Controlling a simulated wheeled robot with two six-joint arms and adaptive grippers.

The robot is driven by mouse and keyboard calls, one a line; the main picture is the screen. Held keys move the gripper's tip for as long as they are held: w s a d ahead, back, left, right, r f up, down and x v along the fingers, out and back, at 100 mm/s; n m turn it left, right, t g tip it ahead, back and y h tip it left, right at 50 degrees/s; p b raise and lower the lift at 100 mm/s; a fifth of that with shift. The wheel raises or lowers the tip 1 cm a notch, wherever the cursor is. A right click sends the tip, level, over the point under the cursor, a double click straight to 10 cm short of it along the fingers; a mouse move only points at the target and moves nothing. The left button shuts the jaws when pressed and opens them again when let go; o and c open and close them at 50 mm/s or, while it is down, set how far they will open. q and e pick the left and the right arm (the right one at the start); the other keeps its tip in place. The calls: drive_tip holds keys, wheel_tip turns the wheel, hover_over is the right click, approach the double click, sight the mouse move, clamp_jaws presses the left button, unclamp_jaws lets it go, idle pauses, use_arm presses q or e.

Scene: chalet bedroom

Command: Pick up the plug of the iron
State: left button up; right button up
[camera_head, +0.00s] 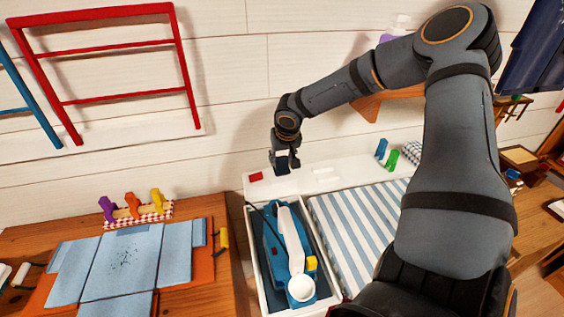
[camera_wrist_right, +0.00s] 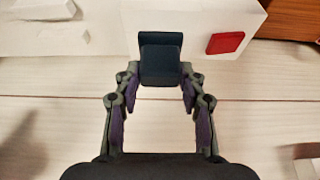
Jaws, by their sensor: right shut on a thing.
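My right gripper (camera_head: 284,161) is above the back end of the white ironing unit, near the wall. In the right wrist view its two fingers (camera_wrist_right: 160,82) are closed on the sides of a dark blue, block-shaped plug (camera_wrist_right: 160,56). The plug is partly hidden between the fingertips, and I cannot tell whether it touches the white surface behind it. The blue iron (camera_head: 272,250) with a white top lies in a dark-lined white tray, in front of the gripper. A dark cord (camera_head: 254,212) shows beside the iron. My left gripper is out of view.
A blue-and-white striped ironing pad (camera_head: 355,235) is right of the iron. A red square (camera_head: 255,176) marks the white ledge; it also shows in the wrist view (camera_wrist_right: 225,43). Green and blue clips (camera_head: 392,159) stand farther right. A folded light-blue cloth (camera_head: 122,265) covers the left table.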

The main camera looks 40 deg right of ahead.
drive_tip(key=s+a+r+b, duration=0.4)
drive_tip(key=s+a+r, duration=0.4)
drive_tip(key=s+r, duration=0.4)
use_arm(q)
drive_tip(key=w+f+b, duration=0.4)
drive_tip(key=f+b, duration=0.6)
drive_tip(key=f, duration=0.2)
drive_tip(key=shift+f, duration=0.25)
use_arm(e)
drive_tip(key=w+d+f, duration=0.2)
drive_tip(key=d, duration=0.9)
drive_tip(key=w+d+f, duration=0.2)
drive_tip(key=d+f, duration=0.1)
drive_tip(key=d, duration=0.8)
drive_tip(key=shift+w+f, duration=0.15)
drive_tip(key=shift+f, duration=0.2)
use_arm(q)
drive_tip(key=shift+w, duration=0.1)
